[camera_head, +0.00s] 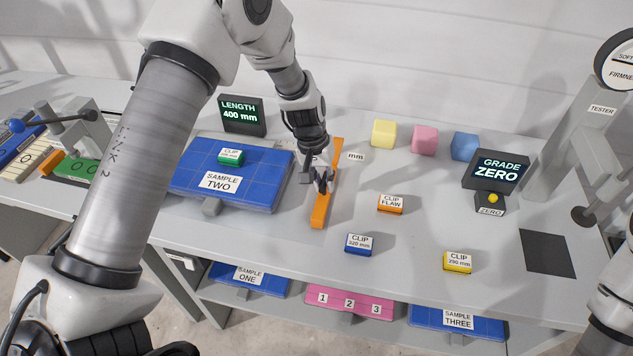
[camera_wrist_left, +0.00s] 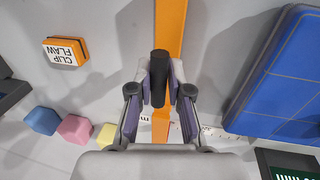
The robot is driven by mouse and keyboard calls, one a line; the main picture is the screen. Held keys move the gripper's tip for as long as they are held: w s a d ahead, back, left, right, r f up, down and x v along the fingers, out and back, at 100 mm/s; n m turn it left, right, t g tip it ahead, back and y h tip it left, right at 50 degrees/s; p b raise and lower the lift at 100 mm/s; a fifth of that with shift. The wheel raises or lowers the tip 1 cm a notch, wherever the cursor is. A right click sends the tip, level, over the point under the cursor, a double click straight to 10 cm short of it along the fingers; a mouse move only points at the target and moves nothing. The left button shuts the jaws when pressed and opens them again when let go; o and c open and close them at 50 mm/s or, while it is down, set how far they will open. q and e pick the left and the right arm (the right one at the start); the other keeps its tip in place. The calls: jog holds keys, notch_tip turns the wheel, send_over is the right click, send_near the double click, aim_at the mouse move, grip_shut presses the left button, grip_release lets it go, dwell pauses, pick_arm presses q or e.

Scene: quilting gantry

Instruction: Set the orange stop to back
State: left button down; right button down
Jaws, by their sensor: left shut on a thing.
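The orange stop (camera_head: 319,215) is a long bar running front to back across the bench, just right of the blue SAMPLE TWO (camera_head: 260,165), with a narrow gap between them. My left gripper (camera_head: 323,181) reaches down from above and is shut on the stop's dark handle. In the left wrist view, its fingers stand either side of the black handle (camera_wrist_left: 159,75), with the orange bar (camera_wrist_left: 171,25) beneath. The LENGTH display (camera_head: 240,116) reads 400 mm. My right gripper is out of view.
A green clip (camera_head: 231,156) lies on SAMPLE TWO. Right of the stop are the orange CLIP FLAW (camera_head: 391,204), a blue clip (camera_head: 359,243) and a yellow clip (camera_head: 457,261). Yellow (camera_head: 384,133), pink (camera_head: 425,140) and blue cubes (camera_head: 464,147) stand behind.

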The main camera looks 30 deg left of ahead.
pick_arm(q)
jog(key=c, duration=1.4)
grip_release()
jog(key=shift+f, duration=0.1)
jog(key=o, duration=0.3)
jog(key=shift+w+d, duration=0.15)
jog(key=shift+d, duration=0.05)
jog(key=shift+w+d+f, duration=0.1)
jog(key=shift+w+d, duration=0.05)
jog(key=shift+w, duration=0.1)
jog(key=shift+s+r, duration=0.1)
jog(key=shift+r, duration=0.25)
jog(key=r, duration=0.3)
jog(key=a+r, duration=0.1)
jog(key=r, duration=0.3)
jog(key=a+r, duration=0.1)
jog(key=r, duration=0.3)
jog(key=shift+s+a, duration=0.15)
